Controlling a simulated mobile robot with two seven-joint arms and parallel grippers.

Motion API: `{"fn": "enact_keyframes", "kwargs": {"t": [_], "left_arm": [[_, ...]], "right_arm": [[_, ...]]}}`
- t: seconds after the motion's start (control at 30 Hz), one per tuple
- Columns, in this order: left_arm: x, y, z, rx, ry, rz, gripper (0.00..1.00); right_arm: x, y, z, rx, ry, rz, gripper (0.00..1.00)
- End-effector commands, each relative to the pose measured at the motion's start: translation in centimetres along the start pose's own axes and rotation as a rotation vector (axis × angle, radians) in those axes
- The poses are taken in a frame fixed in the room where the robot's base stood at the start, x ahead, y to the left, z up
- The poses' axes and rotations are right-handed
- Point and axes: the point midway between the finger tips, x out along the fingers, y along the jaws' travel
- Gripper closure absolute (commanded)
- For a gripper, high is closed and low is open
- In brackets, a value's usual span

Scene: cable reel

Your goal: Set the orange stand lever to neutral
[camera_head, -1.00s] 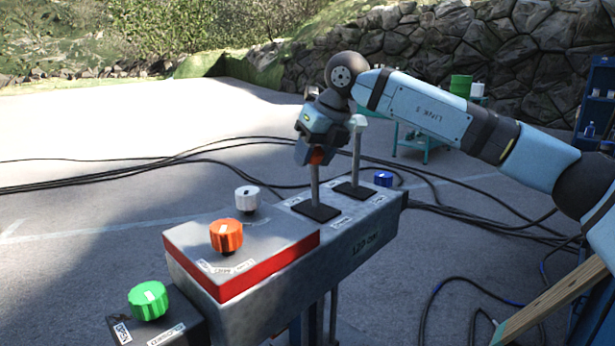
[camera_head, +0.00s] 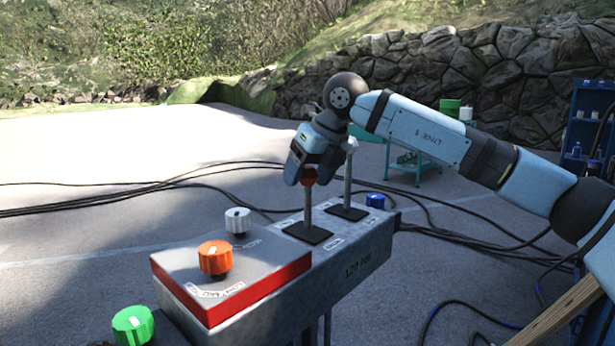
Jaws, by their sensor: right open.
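The orange-topped lever (camera_head: 308,202) stands near upright from a dark slot plate on the grey control stand (camera_head: 350,262). Its orange-red knob (camera_head: 309,177) shows at my right gripper. My right gripper (camera_head: 306,178) is open, with its fingers on either side of the knob; I cannot tell whether they touch it. A second lever (camera_head: 348,180) with a pale grey-green knob stands just behind and to the right, close to the gripper. My left gripper is not in view.
A green dial (camera_head: 133,325) is at the lower left, a blue knob (camera_head: 375,201) at the far end. Black cables (camera_head: 130,187) lie on the ground.

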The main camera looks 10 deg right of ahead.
Motion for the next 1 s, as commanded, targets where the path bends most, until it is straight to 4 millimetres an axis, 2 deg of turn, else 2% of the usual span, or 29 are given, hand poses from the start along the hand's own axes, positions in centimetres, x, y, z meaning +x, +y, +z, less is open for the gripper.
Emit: {"fn": "enact_keyframes", "kwargs": {"t": [0.17, 0.4, 0.6, 0.77, 1.0], "left_arm": [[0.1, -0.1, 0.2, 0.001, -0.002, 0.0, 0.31], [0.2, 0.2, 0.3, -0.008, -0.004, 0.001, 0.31], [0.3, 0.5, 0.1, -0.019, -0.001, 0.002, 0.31], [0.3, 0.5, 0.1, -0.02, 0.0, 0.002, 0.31], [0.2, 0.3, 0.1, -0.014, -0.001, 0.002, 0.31]], "right_arm": [[-3.0, 0.0, 0.0, 0.0, -0.005, 0.001, 0.31], [-8.6, 0.0, 0.0, 0.0, -0.004, 0.0, 0.31], [-12.0, 0.0, 0.0, 0.001, -0.002, 0.0, 0.31], [-13.2, -0.1, 0.0, 0.001, -0.002, 0.0, 0.31], [-13.4, -0.1, 0.0, 0.001, -0.001, 0.001, 0.31]]}}
